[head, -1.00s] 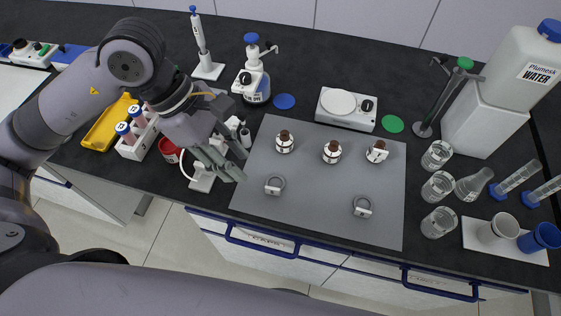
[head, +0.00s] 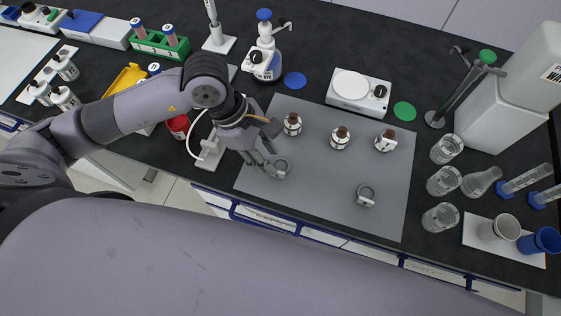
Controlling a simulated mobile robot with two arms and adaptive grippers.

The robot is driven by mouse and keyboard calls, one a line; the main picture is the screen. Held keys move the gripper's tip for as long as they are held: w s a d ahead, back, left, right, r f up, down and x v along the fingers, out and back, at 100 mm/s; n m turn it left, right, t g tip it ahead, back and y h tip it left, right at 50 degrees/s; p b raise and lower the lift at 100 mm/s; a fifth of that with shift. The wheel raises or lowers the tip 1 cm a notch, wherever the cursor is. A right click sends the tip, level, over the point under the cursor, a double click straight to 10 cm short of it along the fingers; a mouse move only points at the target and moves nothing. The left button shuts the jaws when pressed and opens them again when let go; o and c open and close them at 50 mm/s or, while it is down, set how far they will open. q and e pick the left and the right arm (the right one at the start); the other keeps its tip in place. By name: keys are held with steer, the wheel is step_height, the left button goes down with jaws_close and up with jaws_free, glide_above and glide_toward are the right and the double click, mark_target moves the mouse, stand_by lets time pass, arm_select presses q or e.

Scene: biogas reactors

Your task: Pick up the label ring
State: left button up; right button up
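Two grey label rings with pale tags lie on the grey mat (head: 315,195). The left ring (head: 282,166) is near the mat's left front, and the other ring (head: 366,194) is further right. My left gripper (head: 268,160) is just left of the left ring, fingers spread and pointing down toward the front. Its fingertips are very close to that ring; I cannot tell whether they touch it. The ring still appears to be on the mat. My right gripper is out of view.
Three brown-capped bottles, one being the middle bottle (head: 340,138), stand behind the rings. A white stirrer (head: 358,92) is behind the mat. Several glass beakers (head: 443,181) line its right side. A white stand (head: 210,152) and red cup (head: 178,126) are left of the gripper.

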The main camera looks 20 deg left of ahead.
arm_select(q)
steer(key=shift+d+f, duration=0.15)
steer(key=shift+f, duration=0.3)
steer(key=p+x, duration=0.2)
steer(key=x, duration=0.2)
steer(key=shift+s+f, duration=0.1)
steer(key=shift+f, duration=0.15)
steer(key=shift+d+f, duration=0.1)
steer(key=shift+f, duration=0.15)
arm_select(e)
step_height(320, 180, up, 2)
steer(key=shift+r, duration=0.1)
arm_select(q)
steer(key=shift+c, duration=0.4)
jaws_close()
